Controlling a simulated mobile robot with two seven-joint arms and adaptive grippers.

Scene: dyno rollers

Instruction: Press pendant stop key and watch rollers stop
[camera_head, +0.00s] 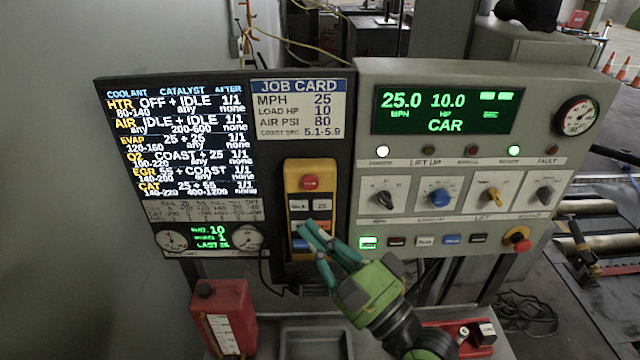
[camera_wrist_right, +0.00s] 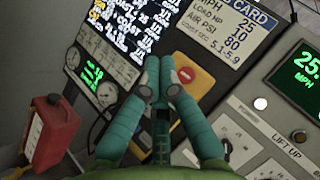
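The console display (camera_head: 446,111) reads 25.0 MPH, 10.0 HP and CAR. Metal rollers (camera_head: 602,242) lie in the floor at the right. My left gripper is out of view.
The console (camera_head: 590,80) has knobs, keys and a red emergency button (camera_head: 518,239). The job card (camera_head: 298,108) and a text screen stand left of it. A red container (camera_head: 224,312) and a grey tray (camera_head: 318,342) are below. Cables lie on the right floor.

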